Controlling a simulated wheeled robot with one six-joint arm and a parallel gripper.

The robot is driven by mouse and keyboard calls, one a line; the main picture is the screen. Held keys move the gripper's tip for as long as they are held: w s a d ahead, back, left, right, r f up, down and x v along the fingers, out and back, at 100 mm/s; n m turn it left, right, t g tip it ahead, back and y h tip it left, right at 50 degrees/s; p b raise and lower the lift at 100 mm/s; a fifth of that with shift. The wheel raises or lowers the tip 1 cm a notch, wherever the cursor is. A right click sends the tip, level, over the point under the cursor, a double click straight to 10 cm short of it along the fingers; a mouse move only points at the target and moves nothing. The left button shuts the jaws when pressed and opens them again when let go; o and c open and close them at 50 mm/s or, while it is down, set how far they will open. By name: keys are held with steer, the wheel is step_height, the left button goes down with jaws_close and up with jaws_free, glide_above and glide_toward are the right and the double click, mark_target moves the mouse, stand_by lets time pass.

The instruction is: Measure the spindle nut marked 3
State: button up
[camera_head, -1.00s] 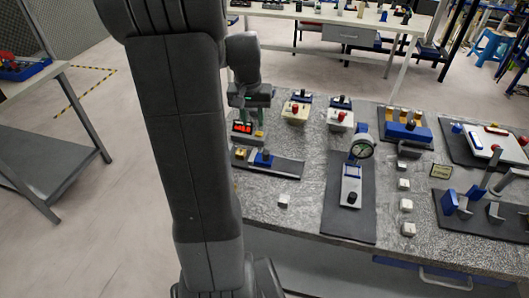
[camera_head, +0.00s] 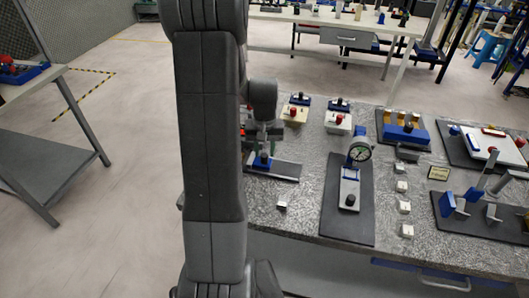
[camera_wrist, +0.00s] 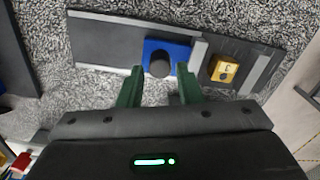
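My gripper (camera_head: 264,150) is over the blue slide (camera_head: 262,161) of a small bench device on a dark plate. In the wrist view, my green fingers (camera_wrist: 160,75) are open, one on each side of the slide's dark round knob (camera_wrist: 160,66). Nothing is visibly held, and I cannot tell whether the fingers touch. A yellow block (camera_wrist: 224,69) sits beside a grey jaw on the same plate, right of the blue slide. Several small pale blocks (camera_head: 403,187) stand in a row on the bench. No mark 3 is readable, so I cannot tell the spindle nut.
A dial gauge (camera_head: 360,150) stands on a dark mat (camera_head: 348,222) to the right. One pale block (camera_head: 281,206) lies alone in front. Red-button boxes (camera_head: 293,114) stand behind. A blue stand (camera_head: 407,133) and a white panel (camera_head: 494,142) are farther right.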

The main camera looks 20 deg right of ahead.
mark_target(252, 157)
steer(key=shift+f, duration=0.95)
steer(key=c, duration=0.6)
steer(key=shift+o, duration=0.2)
steer(key=shift+w+a, duration=0.6)
steer(key=shift+a, duration=0.3)
steer(key=shift+w+a, duration=0.6)
steer(key=shift+a, duration=0.25)
steer(key=o, duration=0.6)
steer(key=shift+c, duration=0.2)
